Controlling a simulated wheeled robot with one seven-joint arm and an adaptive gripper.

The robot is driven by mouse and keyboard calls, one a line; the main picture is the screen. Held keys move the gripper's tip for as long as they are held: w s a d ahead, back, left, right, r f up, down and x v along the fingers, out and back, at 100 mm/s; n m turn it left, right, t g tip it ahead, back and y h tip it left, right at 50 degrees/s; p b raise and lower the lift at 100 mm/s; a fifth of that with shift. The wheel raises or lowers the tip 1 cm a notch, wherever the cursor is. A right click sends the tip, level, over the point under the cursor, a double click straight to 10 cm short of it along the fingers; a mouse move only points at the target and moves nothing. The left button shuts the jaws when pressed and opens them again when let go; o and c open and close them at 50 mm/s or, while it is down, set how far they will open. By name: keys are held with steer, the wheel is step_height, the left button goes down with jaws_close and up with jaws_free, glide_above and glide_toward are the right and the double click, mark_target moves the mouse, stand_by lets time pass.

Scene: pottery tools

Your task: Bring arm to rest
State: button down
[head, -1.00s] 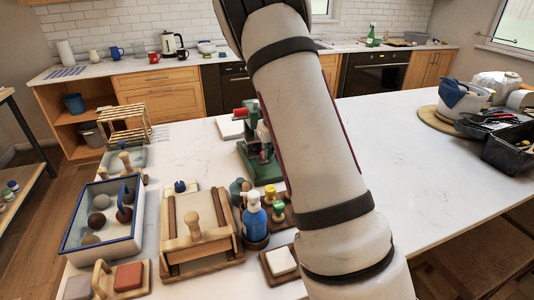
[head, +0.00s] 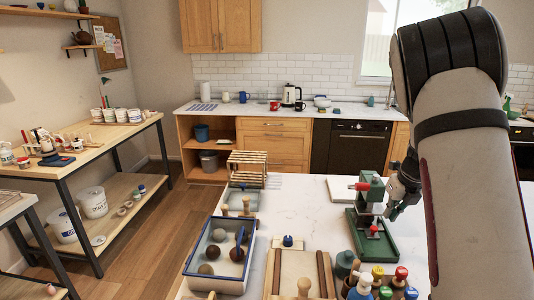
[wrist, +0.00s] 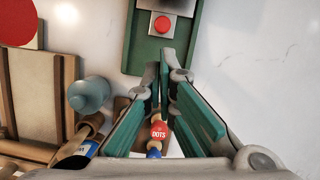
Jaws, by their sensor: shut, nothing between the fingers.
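My arm (head: 465,170) stands at the right of the head view and hides part of the table. My gripper (head: 393,212) shows left of it, just right of a green press-like tool (head: 376,238). In the wrist view, my gripper (wrist: 172,74) has green-padded fingers, shut with nothing held. The green tool's base (wrist: 133,45) with a red button (wrist: 162,25) lies beyond the fingertips.
On the white table (head: 315,205) stand a blue-rimmed tray (head: 190,285) with several balls, a wooden board (head: 298,262), a slatted rack (head: 247,168) and several small bottles (head: 378,272). A shelf table (head: 80,152) stands at the left.

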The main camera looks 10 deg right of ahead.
steer(key=s+a+r+n+t+y, duration=0.1)
steer(key=s+a+r+n, duration=0.4)
steer(key=a+r+n, duration=0.4)
steer(key=s+a+r+n+y, duration=0.1)
steer(key=s+a+r+n, duration=0.4)
steer(key=a+r+n, duration=0.35)
steer(key=s+a+n, duration=0.5)
steer(key=s+n, duration=0.4)
steer(key=n, duration=0.1)
steer(key=s+a+r+n+t+h, duration=0.1)
steer(key=s+a+n, duration=0.4)
steer(key=s+n, duration=0.4)
steer(key=shift+a+r+n+h, duration=0.15)
steer(key=shift+r+n+h, duration=0.05)
steer(key=shift+n+h, duration=0.15)
